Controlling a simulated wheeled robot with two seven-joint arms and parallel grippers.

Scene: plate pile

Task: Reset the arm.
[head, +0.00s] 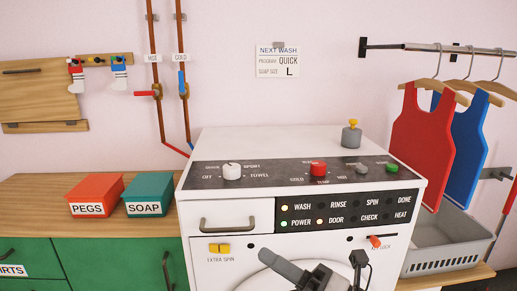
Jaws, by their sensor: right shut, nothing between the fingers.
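My right gripper (268,256) is low in the middle of the head view, in front of the white washing machine (222,139). Its grey fingers are shut and empty, pointing up and to the left. They overlap the round door at the bottom edge, and most of that door is hidden or cut off. How far the fingers are from the machine's front is hard to tell. A black part (359,259) shows to the right of the fingers. My left gripper is not in view.
Red PEGS (98,190) and teal SOAP (150,189) boxes stand on the wooden counter at left. A machine drawer (218,222) and a red-orange knob (375,241) are above the gripper. A grey basket (440,240) stands right, below hanging red and blue tops (424,140).

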